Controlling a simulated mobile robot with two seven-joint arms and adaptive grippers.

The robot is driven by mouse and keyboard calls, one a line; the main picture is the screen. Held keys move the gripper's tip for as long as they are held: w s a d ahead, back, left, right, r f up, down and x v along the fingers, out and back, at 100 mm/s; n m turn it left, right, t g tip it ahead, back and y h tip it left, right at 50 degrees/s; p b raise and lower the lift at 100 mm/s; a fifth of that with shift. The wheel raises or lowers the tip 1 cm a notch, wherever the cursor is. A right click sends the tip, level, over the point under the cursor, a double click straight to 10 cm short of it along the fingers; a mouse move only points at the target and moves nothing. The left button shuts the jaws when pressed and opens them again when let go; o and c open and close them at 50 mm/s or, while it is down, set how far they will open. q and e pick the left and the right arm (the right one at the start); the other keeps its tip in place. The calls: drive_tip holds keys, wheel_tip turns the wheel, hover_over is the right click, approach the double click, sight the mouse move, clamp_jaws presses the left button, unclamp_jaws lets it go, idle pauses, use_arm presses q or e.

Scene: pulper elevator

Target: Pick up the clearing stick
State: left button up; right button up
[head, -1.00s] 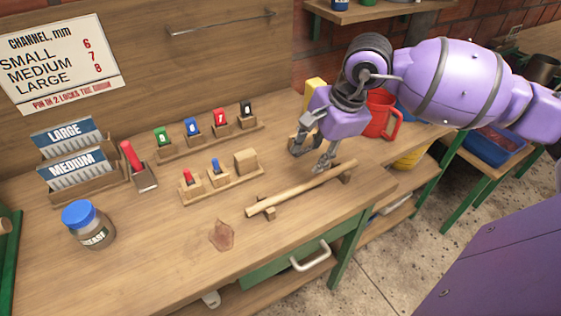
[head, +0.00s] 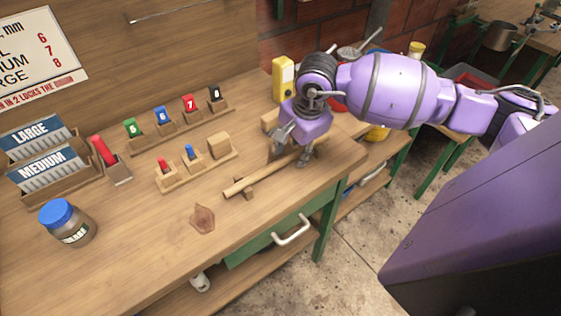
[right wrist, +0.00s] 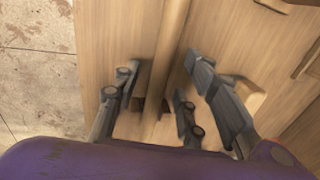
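The clearing stick (head: 258,178) is a pale wooden rod lying across small wooden rests on the workbench (head: 150,245), near its front edge. My right gripper (head: 293,150) is at the stick's far right end, low over the bench. In the right wrist view the stick (right wrist: 172,45) runs between the spread fingers of the gripper (right wrist: 157,95), with a gap on either side. The gripper is open and holds nothing. The gripper hides the stick's far end in the head view. My left gripper is not in view.
A rack of numbered coloured pieces (head: 180,125) and a smaller block rack (head: 195,170) stand behind the stick. A blue-lidded jar (head: 68,222) stands at left. A yellow object (head: 283,78) is behind my gripper. A drawer handle (head: 293,231) juts out in front.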

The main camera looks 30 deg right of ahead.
drive_tip(key=shift+c, duration=0.4)
clamp_jaws()
